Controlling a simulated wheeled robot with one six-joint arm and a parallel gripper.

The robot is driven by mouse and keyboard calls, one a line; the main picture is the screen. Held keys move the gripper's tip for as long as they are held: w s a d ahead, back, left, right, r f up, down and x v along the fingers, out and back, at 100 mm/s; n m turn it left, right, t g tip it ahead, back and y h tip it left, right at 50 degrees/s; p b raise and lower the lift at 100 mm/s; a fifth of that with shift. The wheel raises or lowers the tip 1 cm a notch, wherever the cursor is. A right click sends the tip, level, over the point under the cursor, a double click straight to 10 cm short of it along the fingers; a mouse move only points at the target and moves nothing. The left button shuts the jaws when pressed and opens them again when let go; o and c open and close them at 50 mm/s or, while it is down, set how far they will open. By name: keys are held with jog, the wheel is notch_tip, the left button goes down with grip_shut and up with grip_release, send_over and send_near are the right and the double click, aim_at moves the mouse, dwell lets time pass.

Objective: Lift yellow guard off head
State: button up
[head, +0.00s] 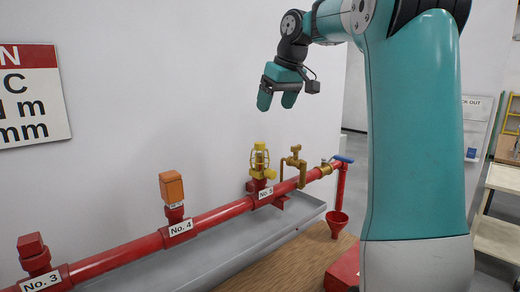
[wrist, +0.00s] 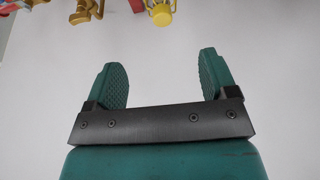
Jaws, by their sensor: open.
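The yellow guard (head: 259,160) is a small cage standing upright around a sprinkler head on the red pipe, at the fitting labelled No. 5. What the cage encloses is too small to make out clearly. In the wrist view the yellow guard (wrist: 161,12) shows at the top edge, partly cut off. My gripper (head: 278,101) is open and empty, its teal fingers pointing down. It is above the guard and apart from it. In the wrist view both fingers of my gripper (wrist: 165,78) are spread with only pale wall between them.
The red pipe (head: 222,213) runs along the wall above a grey tray (head: 235,243). An orange-capped fitting (head: 172,188), No. 4, is left of the guard. A brass fitting (head: 294,163) and a blue-handled valve (head: 342,159) stand to its right.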

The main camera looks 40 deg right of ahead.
aim_at(261, 149)
jog(key=p+x, duration=0.1)
jog(key=x, duration=0.9)
jog(key=shift+a+f, duration=0.15)
jog(key=shift+f, duration=0.05)
jog(key=shift+p+x, duration=1.4)
jog(key=shift+x, duration=1.65)
jog(key=shift+s, duration=0.1)
jog(key=c, duration=1.2)
